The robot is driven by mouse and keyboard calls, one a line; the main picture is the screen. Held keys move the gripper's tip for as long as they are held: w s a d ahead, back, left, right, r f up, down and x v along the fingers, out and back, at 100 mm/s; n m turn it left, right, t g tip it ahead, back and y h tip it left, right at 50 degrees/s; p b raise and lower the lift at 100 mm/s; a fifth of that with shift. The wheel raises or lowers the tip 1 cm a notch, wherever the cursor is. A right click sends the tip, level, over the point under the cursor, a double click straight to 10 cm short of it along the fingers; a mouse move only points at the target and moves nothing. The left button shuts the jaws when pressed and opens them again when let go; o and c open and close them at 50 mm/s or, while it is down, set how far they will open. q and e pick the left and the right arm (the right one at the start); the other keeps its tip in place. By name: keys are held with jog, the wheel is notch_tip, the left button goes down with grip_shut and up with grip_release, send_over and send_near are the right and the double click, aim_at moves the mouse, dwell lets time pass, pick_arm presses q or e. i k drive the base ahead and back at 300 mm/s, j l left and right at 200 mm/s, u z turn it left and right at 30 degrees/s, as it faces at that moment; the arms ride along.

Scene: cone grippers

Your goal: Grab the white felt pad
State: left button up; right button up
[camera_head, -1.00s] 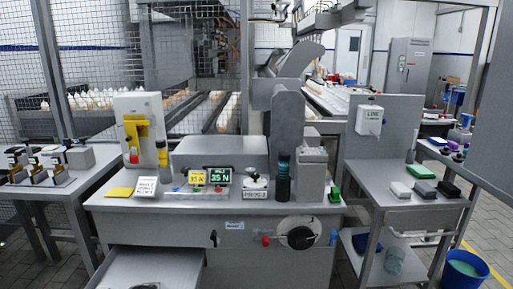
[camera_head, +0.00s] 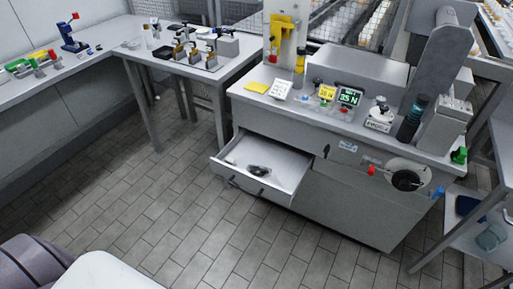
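I cannot make out a white felt pad in the current head view. The side table that carried several flat pads a second ago is now mostly cut off at the right edge, and its pads are out of frame. Neither of my grippers shows.
A grey workbench (camera_head: 340,225) stands ahead with its drawer (camera_head: 277,191) pulled out; a small dark object (camera_head: 258,169) lies inside. A yellow pad (camera_head: 257,87) lies on top. Another table (camera_head: 150,52) is at left. The tiled floor (camera_head: 150,190) between is clear.

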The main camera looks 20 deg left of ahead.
aim_at(230, 161)
jog(key=k+u, duration=0.1)
jog(key=u, duration=0.75)
